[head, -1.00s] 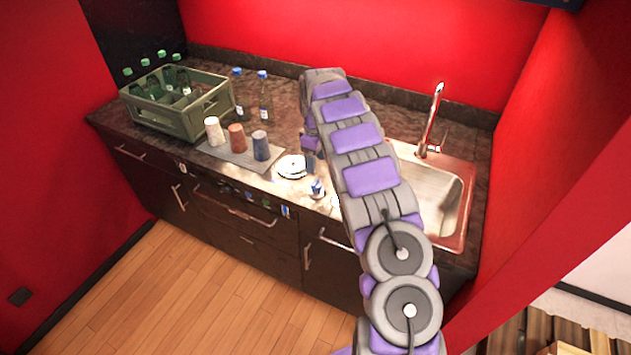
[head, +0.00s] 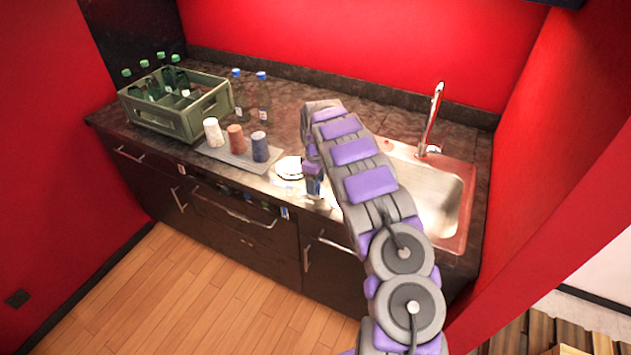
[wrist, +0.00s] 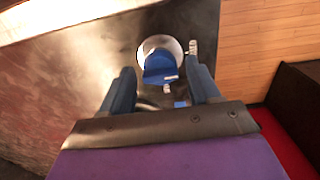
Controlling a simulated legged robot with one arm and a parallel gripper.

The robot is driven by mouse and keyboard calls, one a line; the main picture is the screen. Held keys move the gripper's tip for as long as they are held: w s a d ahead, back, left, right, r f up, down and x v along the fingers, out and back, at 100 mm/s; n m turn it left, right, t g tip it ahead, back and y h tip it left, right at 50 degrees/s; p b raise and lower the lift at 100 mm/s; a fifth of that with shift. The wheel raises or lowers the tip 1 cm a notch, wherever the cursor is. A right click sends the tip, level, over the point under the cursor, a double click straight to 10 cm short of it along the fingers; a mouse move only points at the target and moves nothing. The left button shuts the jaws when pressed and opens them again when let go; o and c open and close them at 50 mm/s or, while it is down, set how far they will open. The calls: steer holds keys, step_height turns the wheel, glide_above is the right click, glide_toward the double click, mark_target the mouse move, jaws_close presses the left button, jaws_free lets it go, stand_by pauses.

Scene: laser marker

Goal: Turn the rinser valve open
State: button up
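In the wrist view, a round pale metal disc (wrist: 150,45) sits on the dark counter, with a blue part (wrist: 158,67) over it. The blue part looks like the rinser valve's handle, but I cannot tell for sure. My gripper (wrist: 160,72) is open, its dark blue fingers on either side of the blue part with visible gaps. Contact is not visible. In the head view, the round pale disc (head: 289,168) lies near the counter's front edge. My gripper (head: 313,172) is just right of it, pointing down and covering what is beneath.
A grey mat (head: 238,156) holds a white cup (head: 213,132), a brown cup (head: 236,138) and a dark blue cup (head: 260,146) left of my gripper. A green crate (head: 180,118) of bottles stands farther left. The sink (head: 440,200) with its tap (head: 432,120) is right.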

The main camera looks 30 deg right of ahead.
steer(key=c, duration=0.9)
steer(key=shift+r, duration=0.1)
steer(key=shift+r+m+p, duration=0.1)
steer(key=shift+m+p, duration=0.5)
steer(key=shift+m, duration=0.5)
steer(key=m+p, duration=0.2)
steer(key=m, duration=0.4)
steer(key=m+p, duration=0.1)
steer(key=m, duration=0.3)
steer(key=shift+m, duration=0.4)
steer(key=m+p, duration=0.2)
steer(key=m, duration=0.2)
steer(key=shift+m, duration=0.4)
steer(key=shift+w, duration=0.1)
